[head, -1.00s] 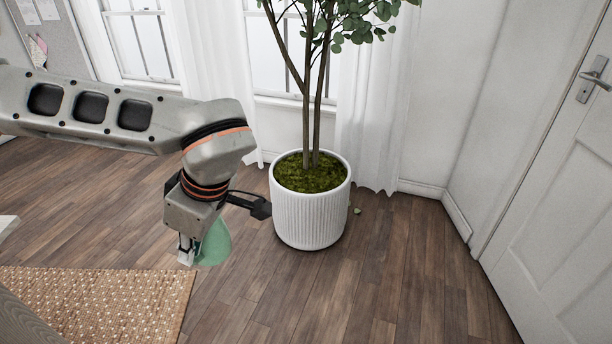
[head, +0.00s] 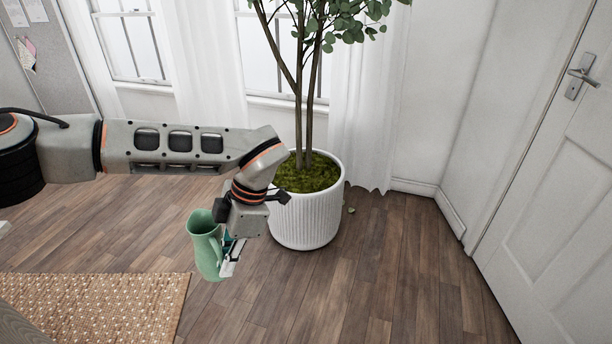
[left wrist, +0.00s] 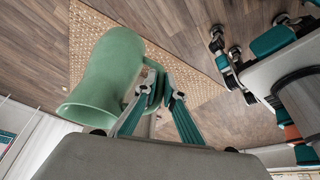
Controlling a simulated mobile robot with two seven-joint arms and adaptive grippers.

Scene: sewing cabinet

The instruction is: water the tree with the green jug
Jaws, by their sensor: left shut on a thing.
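The green jug (head: 204,246) hangs from my left gripper (head: 232,258), in front and to the left of the white pot in the head view. The gripper is shut on the jug's handle side. The jug is nearly upright, slightly tilted, its open mouth at the top. In the left wrist view the jug (left wrist: 108,80) fills the left part, beside the fingers (left wrist: 162,92). The tree (head: 306,80) stands in a ribbed white pot (head: 306,222) with green moss (head: 312,178) on top. My left wrist overlaps the pot's left edge. My right gripper is not in the head view.
A woven rug (head: 110,300) lies at the lower left. A white door (head: 545,200) is on the right, and white curtains (head: 365,100) and windows are behind the tree. Wooden floor (head: 390,270) is clear right of the pot. A small leaf lies beside the pot.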

